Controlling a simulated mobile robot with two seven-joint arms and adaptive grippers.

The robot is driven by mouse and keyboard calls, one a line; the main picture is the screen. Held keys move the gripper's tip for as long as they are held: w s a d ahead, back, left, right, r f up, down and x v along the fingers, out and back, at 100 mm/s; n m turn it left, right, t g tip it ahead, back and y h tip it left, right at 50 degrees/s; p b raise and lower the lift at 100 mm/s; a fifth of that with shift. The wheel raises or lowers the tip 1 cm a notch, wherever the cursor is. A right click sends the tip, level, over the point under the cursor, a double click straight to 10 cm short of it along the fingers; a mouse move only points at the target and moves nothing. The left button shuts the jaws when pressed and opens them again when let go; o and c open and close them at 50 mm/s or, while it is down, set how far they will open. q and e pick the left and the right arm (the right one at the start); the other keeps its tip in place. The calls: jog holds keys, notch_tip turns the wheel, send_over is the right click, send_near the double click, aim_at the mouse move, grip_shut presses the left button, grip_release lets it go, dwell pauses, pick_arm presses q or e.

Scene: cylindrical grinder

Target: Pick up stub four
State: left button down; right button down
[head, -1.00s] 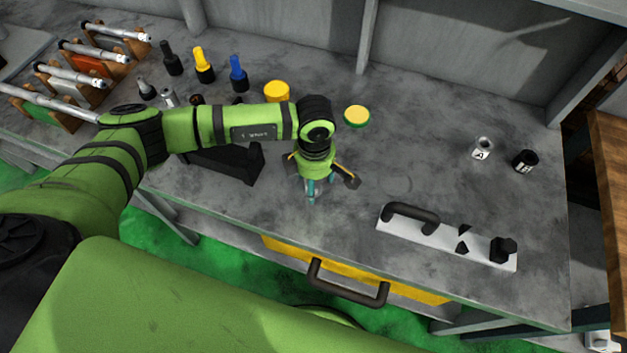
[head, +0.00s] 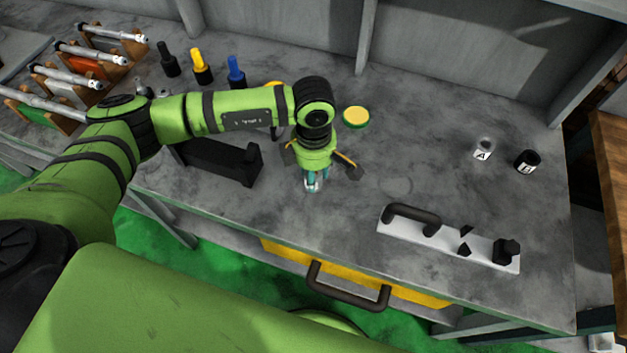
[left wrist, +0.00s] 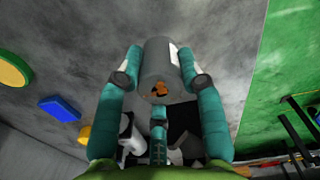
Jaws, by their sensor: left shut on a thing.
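My left gripper (head: 312,183) is over the front middle of the grey bench, pointing down. In the left wrist view its teal fingers (left wrist: 160,75) are shut on a grey cylindrical stub (left wrist: 157,62) from both sides. The stub has a dark orange-marked spot on its near end and a white label at its edge, which I cannot read. In the head view the stub is mostly hidden by the gripper, and I cannot tell whether it touches the bench. My right gripper is not in view.
Two small labelled stubs, one light (head: 483,149) and one black (head: 527,161), stand at the right. A white plate with a black handle (head: 450,238) lies front right. A black block (head: 222,160) is left of the gripper. A yellow-green disc (head: 355,116) lies behind it.

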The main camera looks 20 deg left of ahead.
pick_arm(q)
jog(key=s+d+r+b, duration=0.4)
jog(key=s+d+r, duration=0.2)
jog(key=d+r, duration=0.3)
jog(key=w+a+r+m, duration=0.1)
jog(key=a+m, duration=1.3)
jog(key=m, duration=0.5)
jog(key=shift+w+a+m, duration=0.3)
jog(key=shift+w+m, duration=0.1)
